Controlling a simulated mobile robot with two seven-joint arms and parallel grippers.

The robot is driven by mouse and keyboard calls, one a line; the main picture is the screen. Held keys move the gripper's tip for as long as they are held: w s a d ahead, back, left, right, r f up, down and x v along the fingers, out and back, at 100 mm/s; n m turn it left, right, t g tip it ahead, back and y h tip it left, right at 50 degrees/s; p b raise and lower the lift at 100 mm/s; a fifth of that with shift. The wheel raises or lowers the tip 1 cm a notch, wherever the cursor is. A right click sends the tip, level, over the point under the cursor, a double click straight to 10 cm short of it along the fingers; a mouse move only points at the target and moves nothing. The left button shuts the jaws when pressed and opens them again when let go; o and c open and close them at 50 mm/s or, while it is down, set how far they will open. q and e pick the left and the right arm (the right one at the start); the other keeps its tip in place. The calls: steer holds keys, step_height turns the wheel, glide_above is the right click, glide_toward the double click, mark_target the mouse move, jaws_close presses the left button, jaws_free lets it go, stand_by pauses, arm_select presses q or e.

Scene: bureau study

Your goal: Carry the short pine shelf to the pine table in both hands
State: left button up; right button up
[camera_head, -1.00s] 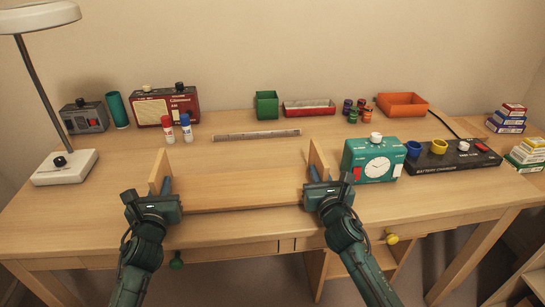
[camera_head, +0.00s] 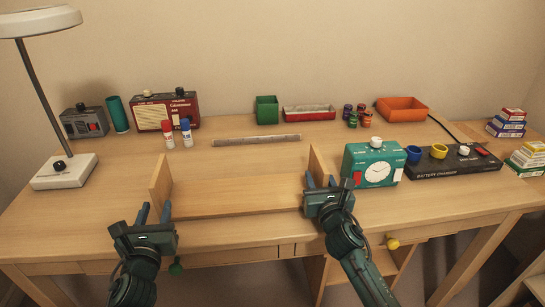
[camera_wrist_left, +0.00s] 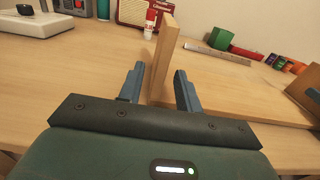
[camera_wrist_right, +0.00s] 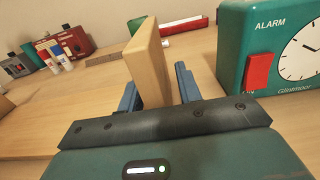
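The short pine shelf (camera_head: 235,201) rests on the pine table (camera_head: 60,215), with an upright end board at its left (camera_head: 161,182) and another at its right (camera_head: 317,163). My left gripper (camera_head: 154,212) is open, its fingers just in front of the left end board. The left wrist view shows that board (camera_wrist_left: 164,60) standing beyond and between the parted fingers. My right gripper (camera_head: 321,181) is open at the right end board. In the right wrist view that board (camera_wrist_right: 147,65) stands between the parted fingers, with gaps beside it.
A teal alarm clock (camera_head: 373,162) stands close to the right of my right gripper. A black battery charger (camera_head: 455,165) is further right. Behind the shelf lie a ruler (camera_head: 257,140) and glue sticks (camera_head: 186,132). A lamp (camera_head: 64,170) stands at the left.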

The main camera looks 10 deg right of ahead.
arm_select(q)
steer(key=s, duration=0.5)
steer(key=shift+s, duration=0.2)
arm_select(e)
steer(key=shift+s, duration=0.15)
steer(key=s, duration=1.1)
steer(key=shift+s, duration=0.35)
arm_select(q)
steer(key=shift+s, duration=0.1)
